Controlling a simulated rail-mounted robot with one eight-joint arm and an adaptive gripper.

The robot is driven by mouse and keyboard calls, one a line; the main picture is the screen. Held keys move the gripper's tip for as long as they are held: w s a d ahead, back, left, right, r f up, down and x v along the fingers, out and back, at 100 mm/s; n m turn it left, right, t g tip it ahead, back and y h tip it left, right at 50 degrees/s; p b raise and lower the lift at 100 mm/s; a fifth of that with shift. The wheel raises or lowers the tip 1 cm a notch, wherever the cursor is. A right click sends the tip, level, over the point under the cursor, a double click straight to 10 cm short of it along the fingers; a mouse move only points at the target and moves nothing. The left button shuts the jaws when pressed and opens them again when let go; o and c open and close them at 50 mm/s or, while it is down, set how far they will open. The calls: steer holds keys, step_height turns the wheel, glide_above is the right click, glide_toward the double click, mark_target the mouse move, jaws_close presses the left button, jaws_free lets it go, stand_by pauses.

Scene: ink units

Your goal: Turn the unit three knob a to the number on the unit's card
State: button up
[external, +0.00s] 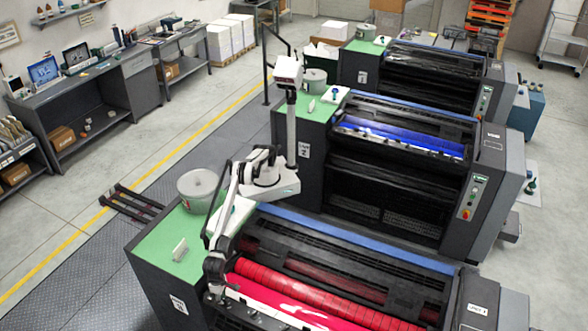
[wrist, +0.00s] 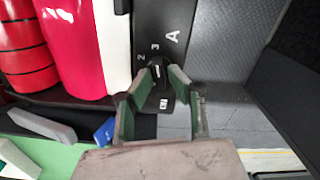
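In the wrist view, the black knob (wrist: 158,72) sits on a dark panel next to a white letter A. White digits 2 and 3 stand above it, and it carries a short white mark. My gripper (wrist: 159,76) has its green-padded fingers on both sides of the knob. The fingers look spread, with the knob between their tips; contact is not clear. In the external view my gripper (external: 215,288) is at the left end of the nearest, red-inked unit (external: 330,295); the knob is hidden there. A white card (external: 179,304) is on that unit's dark side, too small to read surely.
Red rollers (wrist: 22,45) and a pink-and-white cylinder (wrist: 85,45) lie left of the panel in the wrist view. A green top (external: 165,250) holds a grey pot (external: 200,188). A blue-inked unit (external: 400,170) stands behind. Floor at left is mostly clear.

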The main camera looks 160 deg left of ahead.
jaws_close()
steer(key=shift+n, duration=0.4)
steer(key=n+b, duration=0.2)
steer(key=n, duration=0.1)
steer(key=shift+f+n, duration=0.1)
steer(key=shift+n, duration=0.2)
steer(key=n+b, duration=0.2)
steer(key=n, duration=0.3)
steer(key=shift+w, duration=0.15)
steer(key=n, duration=0.6)
steer(key=shift+w+b, duration=0.1)
steer(key=shift+b, duration=0.3)
steer(key=shift+n, duration=2.2)
steer(key=shift+o, duration=1.9)
jaws_free()
